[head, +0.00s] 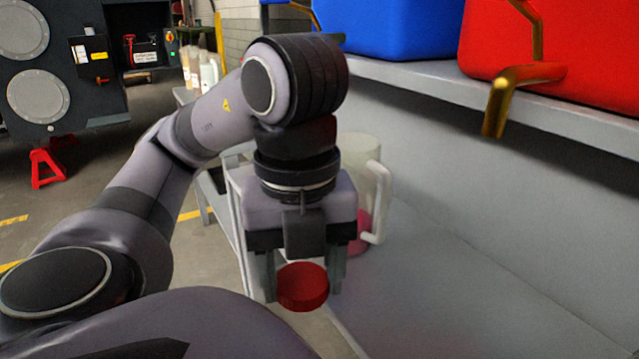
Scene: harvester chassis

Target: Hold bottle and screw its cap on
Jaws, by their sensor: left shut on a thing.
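My left gripper (303,284) points down in the lower middle of the head view and is shut on a red round cap (303,289). The cap hangs between the two fingers, over the front edge of the grey bench. Behind my gripper stands a clear jug-like bottle (376,185) with a whitish handle and some pink-red liquid low inside. The gripper hides much of its left side. I cannot tell whether another bottle is hidden behind my arm. My right gripper is not in view.
The grey bench top (480,290) is clear to the right. Above it, a shelf (430,80) holds a blue container (390,25) and a red container (560,60), with a brass spout (505,100) jutting out. A red stand (48,166) is on the floor at the far left.

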